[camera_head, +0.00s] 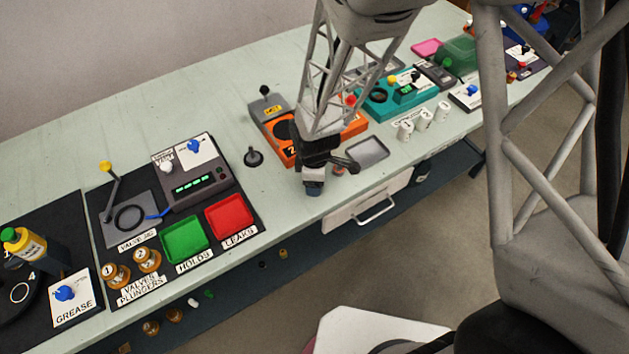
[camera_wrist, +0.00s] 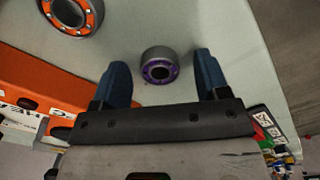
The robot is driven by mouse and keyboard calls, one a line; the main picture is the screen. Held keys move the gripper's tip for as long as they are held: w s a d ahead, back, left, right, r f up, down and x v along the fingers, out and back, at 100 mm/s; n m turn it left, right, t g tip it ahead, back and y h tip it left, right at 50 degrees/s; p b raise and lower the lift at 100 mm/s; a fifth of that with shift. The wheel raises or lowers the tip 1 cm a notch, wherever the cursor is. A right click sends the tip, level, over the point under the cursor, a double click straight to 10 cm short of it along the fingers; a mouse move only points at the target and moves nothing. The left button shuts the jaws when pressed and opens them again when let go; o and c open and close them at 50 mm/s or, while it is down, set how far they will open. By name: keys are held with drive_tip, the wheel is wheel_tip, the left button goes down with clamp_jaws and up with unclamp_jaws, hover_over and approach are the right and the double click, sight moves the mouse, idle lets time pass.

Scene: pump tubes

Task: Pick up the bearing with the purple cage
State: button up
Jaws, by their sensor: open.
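The bearing with the purple cage (camera_wrist: 147,71) lies on the pale table in the wrist view, a grey ring with a dark bore. It sits between the lines of my two blue fingers, near their tips, with a gap on each side. My gripper (camera_wrist: 161,62) is open and empty. In the head view my gripper (camera_head: 314,187) hangs over the table's front edge area, in front of the orange machine. I cannot clearly make out the purple bearing there.
A bearing with an orange cage (camera_wrist: 96,12) lies at the upper left of the wrist view. The orange machine (camera_head: 285,152) stands behind my gripper, and a grey tray (camera_head: 367,151) lies to its right. A black peg on a round base (camera_head: 254,158) stands to its left.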

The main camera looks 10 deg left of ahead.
drive_tip(key=c, duration=1)
drive_tip(key=shift+c, duration=0.2)
drive_tip(key=shift+r, duration=0.1)
drive_tip(key=shift+r, duration=1.05)
drive_tip(key=shift+s+d+r, duration=0.25)
drive_tip(key=shift+s+r, duration=0.1)
drive_tip(key=shift+r, duration=0.35)
drive_tip(key=s+d+r, duration=0.1)
drive_tip(key=s+d, duration=0.7)
drive_tip(key=s, duration=0.4)
drive_tip(key=shift+s+d+r, duration=0.15)
drive_tip(key=shift+s, duration=0.2)
